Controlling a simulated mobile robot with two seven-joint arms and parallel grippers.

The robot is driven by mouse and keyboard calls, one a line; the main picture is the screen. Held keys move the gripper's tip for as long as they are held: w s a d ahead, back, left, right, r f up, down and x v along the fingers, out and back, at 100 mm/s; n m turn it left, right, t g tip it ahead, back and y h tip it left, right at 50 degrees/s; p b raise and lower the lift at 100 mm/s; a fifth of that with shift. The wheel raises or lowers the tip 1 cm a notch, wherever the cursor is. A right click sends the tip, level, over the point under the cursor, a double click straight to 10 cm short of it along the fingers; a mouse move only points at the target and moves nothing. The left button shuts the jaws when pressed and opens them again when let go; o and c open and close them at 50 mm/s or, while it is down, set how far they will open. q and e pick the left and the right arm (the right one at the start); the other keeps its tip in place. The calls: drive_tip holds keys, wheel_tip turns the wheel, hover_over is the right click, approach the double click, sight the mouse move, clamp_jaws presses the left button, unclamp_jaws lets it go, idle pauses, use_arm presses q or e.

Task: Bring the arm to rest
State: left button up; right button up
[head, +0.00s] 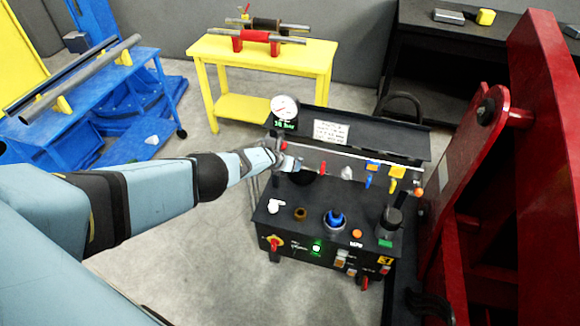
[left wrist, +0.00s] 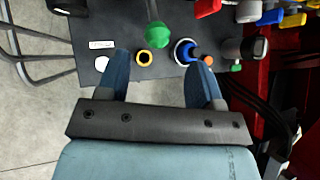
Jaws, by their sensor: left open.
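My left arm reaches in from the left in the head view, stretched out toward the black control console (head: 320,250). My left gripper (head: 288,160) is over the console's back left part, in front of the pressure gauge (head: 285,107). In the left wrist view my left gripper (left wrist: 160,72) has its two blue fingers well apart with nothing held between them. Whether a fingertip touches the console cannot be told. My right gripper is in neither view.
The red positioner frame (head: 480,150) stands close on the console's right. A yellow table (head: 265,52) with a red-and-black roller is behind, a blue bench (head: 90,95) at the left, and a dark table (head: 430,45) at the back right. Grey floor (head: 205,265) is clear left of the console.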

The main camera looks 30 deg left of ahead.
use_arm(q)
drive_tip(key=s+d+f+n+h, duration=0.1)
drive_tip(key=s+d+f+n, duration=0.2)
drive_tip(key=s+d, duration=0.5)
drive_tip(key=s+d+f+n+h, duration=0.25)
drive_tip(key=s+d+f, duration=0.2)
drive_tip(key=d, duration=0.55)
drive_tip(key=s+d+f+n+h, duration=0.1)
drive_tip(key=s+d+f+n, duration=0.1)
drive_tip(key=s+d+n, duration=0.4)
drive_tip(key=s+d+r+n+t, duration=0.1)
drive_tip(key=s+d+r+n, duration=0.15)
drive_tip(key=s+d, duration=0.2)
drive_tip(key=s+d+r+n+t, duration=0.1)
drive_tip(key=s+d+n, duration=0.2)
drive_tip(key=s, duration=0.3)
drive_tip(key=s+a+r+n+y, duration=0.3)
drive_tip(key=s+a+r+n, duration=0.9)
drive_tip(key=s+r+n, duration=0.3)
drive_tip(key=shift+r+t, duration=0.25)
drive_tip(key=shift+t, duration=0.05)
drive_tip(key=shift+s+a, duration=0.1)
